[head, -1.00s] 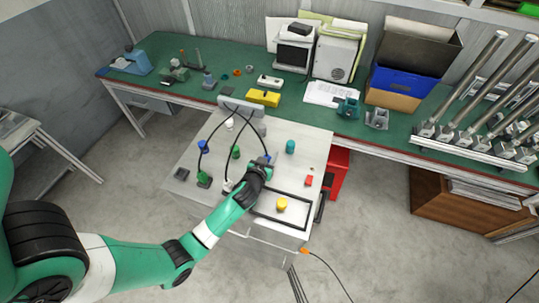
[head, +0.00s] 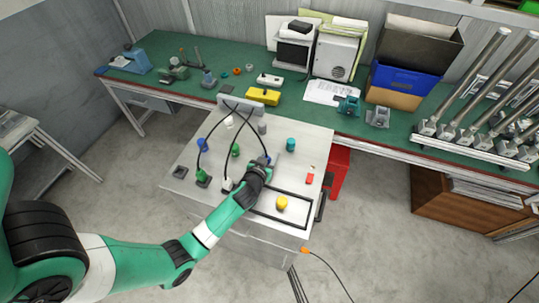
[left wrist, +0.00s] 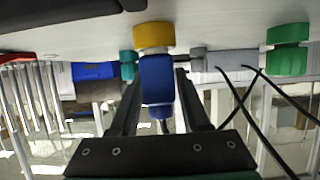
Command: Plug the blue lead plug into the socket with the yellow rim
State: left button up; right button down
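My left gripper (head: 265,163) is shut on the blue lead plug (left wrist: 157,82), with one finger on each side of it in the left wrist view. A small bit of blue shows at the fingertips in the head view. The wrist view is upside down, with the tabletop at its top. There the yellow-rimmed socket (left wrist: 153,37) is in line with the plug's end, on the table side. I cannot tell whether they touch or whether the plug has entered. The gripper hides this socket in the head view. My right gripper is not in view.
A green socket (head: 236,151) and a blue one (head: 203,146) stand to the left. Green (head: 202,175) and white (head: 227,184) plugs stand in front. Black cables arch from the grey block (head: 236,101). A teal cylinder (head: 291,145) and a black frame (head: 306,223) around a yellow piece (head: 282,204) are right.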

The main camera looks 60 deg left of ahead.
pick_arm(q)
jog(key=shift+p+v, duration=0.5)
jog(key=shift+v, duration=0.4)
jog(key=shift+p+v, duration=0.7)
jog(key=shift+v, duration=1.25)
jog(key=shift+p+v, duration=0.6)
jog(key=shift+v, duration=2.1)
